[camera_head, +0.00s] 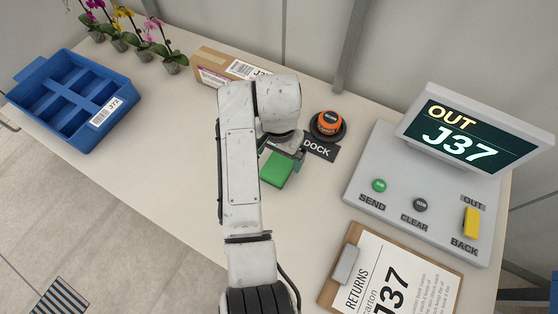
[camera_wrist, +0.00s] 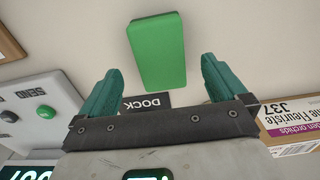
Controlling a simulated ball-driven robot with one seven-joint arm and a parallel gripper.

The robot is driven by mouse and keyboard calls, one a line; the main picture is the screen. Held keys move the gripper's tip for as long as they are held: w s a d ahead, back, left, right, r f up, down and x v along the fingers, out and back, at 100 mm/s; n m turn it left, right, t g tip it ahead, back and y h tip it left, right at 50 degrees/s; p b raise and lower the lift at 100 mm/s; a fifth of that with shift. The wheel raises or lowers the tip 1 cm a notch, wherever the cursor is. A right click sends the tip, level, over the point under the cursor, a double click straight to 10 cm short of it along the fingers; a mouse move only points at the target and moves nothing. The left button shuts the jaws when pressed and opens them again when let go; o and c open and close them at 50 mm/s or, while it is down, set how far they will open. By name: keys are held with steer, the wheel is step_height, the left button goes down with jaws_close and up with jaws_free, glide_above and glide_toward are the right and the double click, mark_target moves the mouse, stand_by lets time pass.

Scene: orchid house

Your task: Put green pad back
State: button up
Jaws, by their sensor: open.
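A green pad (camera_head: 276,169) lies on the bench just in front of the black DOCK label (camera_head: 320,147), partly hidden by my arm in the head view. In the wrist view the green pad (camera_wrist: 156,50) lies flat beyond my fingertips, roughly centred between them. My gripper (camera_wrist: 158,78) has teal fingers spread wide and is open and empty. It also shows from above in the head view (camera_head: 284,152), beside the pad. The DOCK label (camera_wrist: 147,103) is partly covered by my gripper in the wrist view.
An orange-topped scanner (camera_head: 329,125) stands behind the DOCK label. A carton (camera_head: 212,68) is behind my arm, a blue divided crate (camera_head: 118,121) at left near potted orchids (camera_head: 172,61). A grey console (camera_head: 365,205) and clipboard (camera_head: 410,276) are at right.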

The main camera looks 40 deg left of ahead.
mark_target(279, 163)
step_height(279, 163, up, 6)
steer(key=shift+r, duration=0.1)
stand_by(2.5)
